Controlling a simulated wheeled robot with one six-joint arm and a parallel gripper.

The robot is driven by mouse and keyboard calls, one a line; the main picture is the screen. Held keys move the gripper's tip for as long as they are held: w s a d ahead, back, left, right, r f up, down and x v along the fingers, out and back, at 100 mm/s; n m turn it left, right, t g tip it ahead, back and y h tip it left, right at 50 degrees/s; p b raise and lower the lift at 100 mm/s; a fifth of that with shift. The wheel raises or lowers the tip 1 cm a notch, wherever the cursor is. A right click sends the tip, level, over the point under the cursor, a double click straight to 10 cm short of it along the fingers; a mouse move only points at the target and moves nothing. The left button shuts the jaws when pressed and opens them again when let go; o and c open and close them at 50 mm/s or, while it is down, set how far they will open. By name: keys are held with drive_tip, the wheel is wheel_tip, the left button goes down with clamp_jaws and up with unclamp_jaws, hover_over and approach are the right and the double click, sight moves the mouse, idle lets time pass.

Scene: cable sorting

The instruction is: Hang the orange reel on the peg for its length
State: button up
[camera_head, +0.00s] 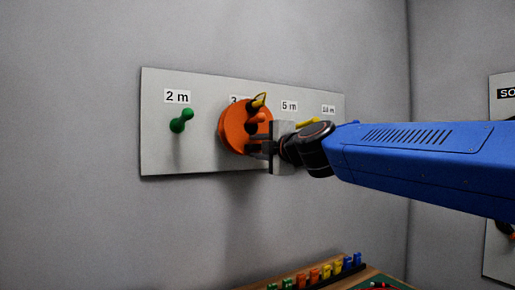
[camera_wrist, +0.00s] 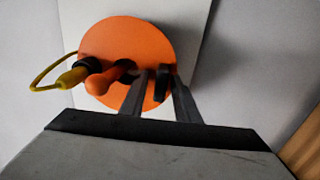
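The orange reel (camera_head: 236,129) is a flat disc held or hanging upright against the white peg board (camera_head: 208,148), below the partly covered label reading 3. In the wrist view the reel (camera_wrist: 140,45) faces me. An orange peg knob (camera_wrist: 98,84) sticks out in front of its dark central hole, so the reel appears to be around that peg. A yellow cable end (camera_wrist: 72,77) loops off its left side. My gripper (camera_head: 262,147) is at the reel's lower right. Its fingers (camera_wrist: 161,75) straddle a dark tab on the reel, with narrow gaps showing beside it.
A green peg (camera_head: 181,121) is under the 2 m label at left. A yellow peg (camera_head: 308,122) shows beyond my gripper under the farther labels. A rack of coloured pieces (camera_head: 314,276) stands below. Another board (camera_head: 503,150) is at right.

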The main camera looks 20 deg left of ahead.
idle(0.3)
drive_tip(key=v, duration=1.7)
drive_tip(key=s+d+f+m+g+h, duration=0.15)
drive_tip(key=d+f+m+h, duration=0.4)
drive_tip(key=d+f, duration=0.7)
drive_tip(key=s+d+f+m+g+h, duration=0.1)
drive_tip(key=s+d+f+m+h, duration=0.1)
drive_tip(key=d+f+m, duration=0.85)
drive_tip(key=s+d+f+m+g+h, duration=0.1)
drive_tip(key=s+d+f+m, duration=0.3)
drive_tip(key=f, duration=0.4)
drive_tip(key=s+d+f+m+g+h, duration=0.2)
drive_tip(key=s+d+f+m+h, duration=0.1)
drive_tip(key=s+d+f, duration=0.3)
drive_tip(key=s+d+f+m+g+h, duration=0.1)
drive_tip(key=s+d+f+m, duration=0.3)
drive_tip(key=d+f, duration=0.6)
drive_tip(key=shift+s+f+m+h, duration=0.45)
drive_tip(key=shift+s+h, duration=0.1)
drive_tip(key=shift+s, duration=0.25)
drive_tip(key=shift+g, duration=0.25)
